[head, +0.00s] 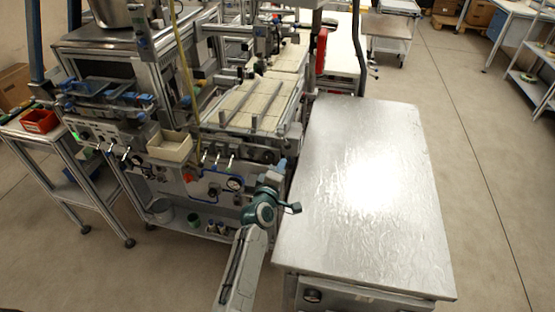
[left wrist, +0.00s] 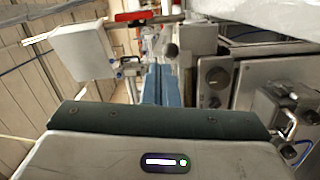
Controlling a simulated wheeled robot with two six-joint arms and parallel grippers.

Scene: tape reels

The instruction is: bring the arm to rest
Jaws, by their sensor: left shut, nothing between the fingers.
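My left arm comes in from the bottom of the head view, and its gripper (head: 281,164) is held between the machine and the left edge of the metal table. In the left wrist view the two blue fingers (left wrist: 162,85) lie side by side, shut, with nothing between them. My right gripper is in neither view. No task object is held.
A bare metal-topped table (head: 400,240) stands right of the arm. A large machine (head: 180,110) with knobs, gauges and a beige bin (head: 169,146) stands to the left. A red bin (head: 39,121) sits on a side stand. Open floor lies at the right.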

